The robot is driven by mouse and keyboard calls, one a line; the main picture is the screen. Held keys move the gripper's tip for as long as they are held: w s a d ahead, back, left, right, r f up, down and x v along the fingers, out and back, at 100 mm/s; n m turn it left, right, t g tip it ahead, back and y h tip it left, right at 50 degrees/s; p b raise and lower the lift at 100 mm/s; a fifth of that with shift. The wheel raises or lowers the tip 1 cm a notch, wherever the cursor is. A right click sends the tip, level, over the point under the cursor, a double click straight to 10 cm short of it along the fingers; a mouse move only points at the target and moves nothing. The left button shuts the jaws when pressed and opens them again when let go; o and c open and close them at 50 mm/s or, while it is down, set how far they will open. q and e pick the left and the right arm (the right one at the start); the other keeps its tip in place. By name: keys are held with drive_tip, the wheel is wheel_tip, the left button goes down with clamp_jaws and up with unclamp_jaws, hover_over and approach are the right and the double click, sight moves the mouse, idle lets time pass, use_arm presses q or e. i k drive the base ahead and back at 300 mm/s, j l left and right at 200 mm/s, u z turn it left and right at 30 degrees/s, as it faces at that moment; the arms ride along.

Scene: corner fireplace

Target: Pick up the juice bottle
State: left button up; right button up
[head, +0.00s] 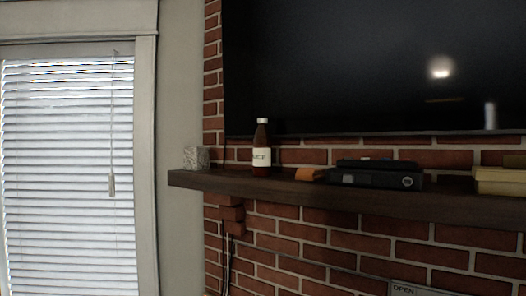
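The juice bottle (261,150) stands upright on the dark wooden mantel shelf (350,199), left of the shelf's middle. It is dark reddish brown with a white cap and a pale label. No gripper is holding it. Neither of my grippers shows in the head view.
On the shelf, a grey patterned block (196,157) is left of the bottle; an orange item (309,174), a black box (376,179) and yellowish books (499,181) are to its right. A large dark screen (370,65) hangs behind and above. Window blinds (65,170) are at left.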

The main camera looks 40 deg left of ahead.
sight(262, 142)
drive_tip(key=i+j, duration=0.1)
drive_tip(key=j, duration=0.35)
drive_tip(key=i+j, duration=0.1)
drive_tip(key=j, duration=0.35)
drive_tip(key=i+j, duration=0.15)
drive_tip(key=j, duration=0.3)
drive_tip(key=i+j, duration=0.1)
drive_tip(key=j, duration=0.35)
